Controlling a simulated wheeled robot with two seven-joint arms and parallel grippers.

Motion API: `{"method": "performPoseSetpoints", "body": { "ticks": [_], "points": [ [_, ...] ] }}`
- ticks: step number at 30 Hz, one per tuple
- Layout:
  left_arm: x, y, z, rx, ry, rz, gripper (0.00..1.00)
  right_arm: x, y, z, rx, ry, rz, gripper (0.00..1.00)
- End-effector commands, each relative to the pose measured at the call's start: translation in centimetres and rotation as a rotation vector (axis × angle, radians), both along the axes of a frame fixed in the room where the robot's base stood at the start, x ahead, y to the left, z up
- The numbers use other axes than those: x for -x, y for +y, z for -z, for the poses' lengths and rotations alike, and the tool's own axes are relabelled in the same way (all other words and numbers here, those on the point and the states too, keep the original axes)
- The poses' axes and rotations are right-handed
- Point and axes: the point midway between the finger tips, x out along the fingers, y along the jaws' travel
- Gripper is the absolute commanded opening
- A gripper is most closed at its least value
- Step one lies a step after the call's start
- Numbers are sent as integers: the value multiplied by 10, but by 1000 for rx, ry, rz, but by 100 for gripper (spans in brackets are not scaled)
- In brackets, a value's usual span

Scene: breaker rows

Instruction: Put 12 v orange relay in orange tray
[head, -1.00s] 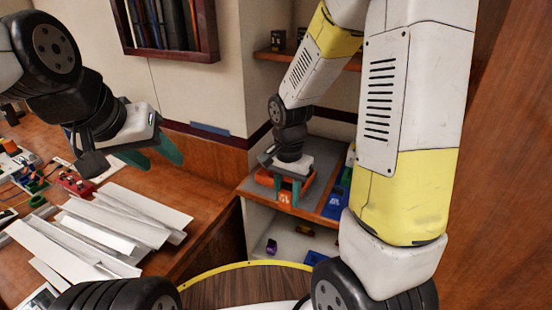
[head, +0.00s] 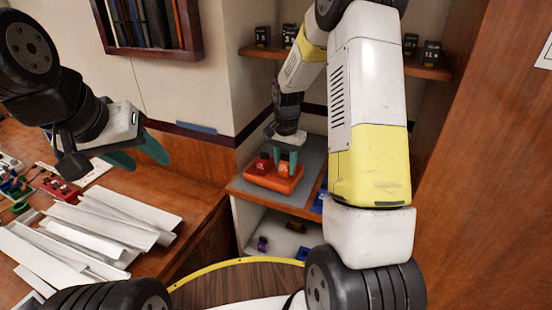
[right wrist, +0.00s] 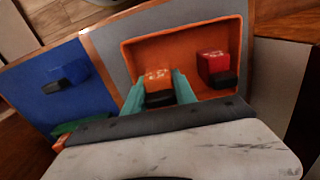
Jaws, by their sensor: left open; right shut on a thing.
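The orange tray (head: 272,184) sits on a grey mat on the middle shelf in the head view. My right gripper (head: 284,160) is shut on the orange relay (head: 284,168), over the tray's interior. The right wrist view shows this relay (right wrist: 157,76) between the teal fingers (right wrist: 158,95), inside the outline of the orange tray's rim (right wrist: 133,60); whether it touches the tray floor I cannot tell. A red relay (right wrist: 212,64) lies in the tray to its right. My left gripper (head: 138,155) is open and empty above the left bench.
Dark relays (head: 432,52) stand on the upper shelf. A lower shelf (head: 285,240) holds a few small parts. White strips (head: 100,225) cover the left bench.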

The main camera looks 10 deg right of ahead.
Motion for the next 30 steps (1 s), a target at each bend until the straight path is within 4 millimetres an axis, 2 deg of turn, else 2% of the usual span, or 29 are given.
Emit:
{"method": "performPoseSetpoints", "body": {
  "ticks": [3, 14, 15, 16, 26, 30],
  "points": [
    [0, 0, 0, 0, 0, 0, 49, 1, 0, 17, 0, 2, 1, 0],
    [0, 0, 0, 0, 0, 0, 49, 0, 0, 21, 0, 0, 1, 0],
    [0, 0, 0, 0, 0, 0, 49, 0, 0, 21, 0, 0, 1, 34],
    [0, 0, 0, 0, 0, 0, 49, 0, 0, 21, -1, -1, 1, 40],
    [0, 0, 0, 0, 0, 0, 49, 0, 0, 20, 0, -1, 1, 42],
    [0, 0, 0, 0, 0, 0, 49, -1, 0, 7, 0, -4, 1, 42]
  ]
}}
